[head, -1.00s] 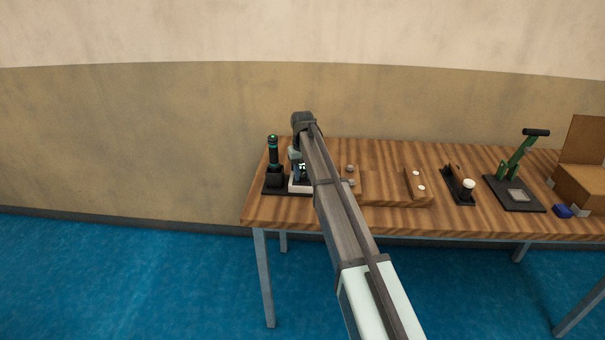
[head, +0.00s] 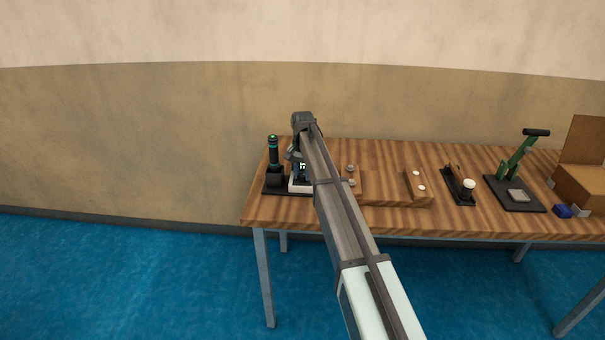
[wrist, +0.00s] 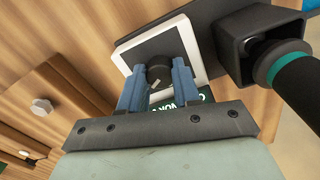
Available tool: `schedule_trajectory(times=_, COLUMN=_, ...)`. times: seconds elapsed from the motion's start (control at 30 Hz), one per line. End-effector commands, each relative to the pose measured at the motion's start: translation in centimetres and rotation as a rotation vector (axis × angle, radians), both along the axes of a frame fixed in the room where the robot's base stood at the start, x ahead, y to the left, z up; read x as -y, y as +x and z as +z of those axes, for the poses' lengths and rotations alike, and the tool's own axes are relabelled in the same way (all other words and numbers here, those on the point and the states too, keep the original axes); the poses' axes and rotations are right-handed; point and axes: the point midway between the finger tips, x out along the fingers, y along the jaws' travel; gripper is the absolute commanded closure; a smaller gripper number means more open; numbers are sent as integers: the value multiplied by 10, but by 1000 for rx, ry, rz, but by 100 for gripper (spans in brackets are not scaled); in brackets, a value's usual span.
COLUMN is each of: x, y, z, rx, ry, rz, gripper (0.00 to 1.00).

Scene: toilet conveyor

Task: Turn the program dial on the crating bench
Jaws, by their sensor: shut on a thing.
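The program dial (wrist: 159,70) is a dark round knob on a panel with a white frame (wrist: 200,50), seen in the wrist view. A green label with partly hidden white lettering lies beside it. My gripper (wrist: 158,76) has its two blue fingers on either side of the dial and is shut on it. In the head view the white-framed unit (head: 299,187) stands at the left end of the wooden bench (head: 262,215). My arm hides much of it, and the dial cannot be made out there.
A black scanner-like handle with teal bands (head: 273,155) stands in a holder close left of the unit. A wooden tray with pegs (head: 390,198) is to the right. Farther right are a green lever (head: 515,158) and a cardboard box (head: 582,180).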

Motion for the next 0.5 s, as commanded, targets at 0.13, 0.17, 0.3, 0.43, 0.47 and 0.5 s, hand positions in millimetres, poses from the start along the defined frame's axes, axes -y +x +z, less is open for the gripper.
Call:
schedule_trajectory(times=0.13, x=0, y=0, z=0, rx=1, ry=0, rz=-11, gripper=99)
schedule_trajectory(times=0.17, x=0, y=0, z=0, rx=1, ry=0, rz=-12, gripper=99)
schedule_trajectory(times=0.3, x=0, y=0, z=0, rx=1, ry=0, rz=-13, gripper=99)
schedule_trajectory(times=0.43, x=0, y=0, z=0, rx=1, ry=0, rz=-13, gripper=99)
schedule_trajectory(times=0.47, x=0, y=0, z=0, rx=1, ry=0, rz=-12, gripper=99)
schedule_trajectory(times=0.5, x=0, y=0, z=0, rx=1, ry=0, rz=-12, gripper=64)
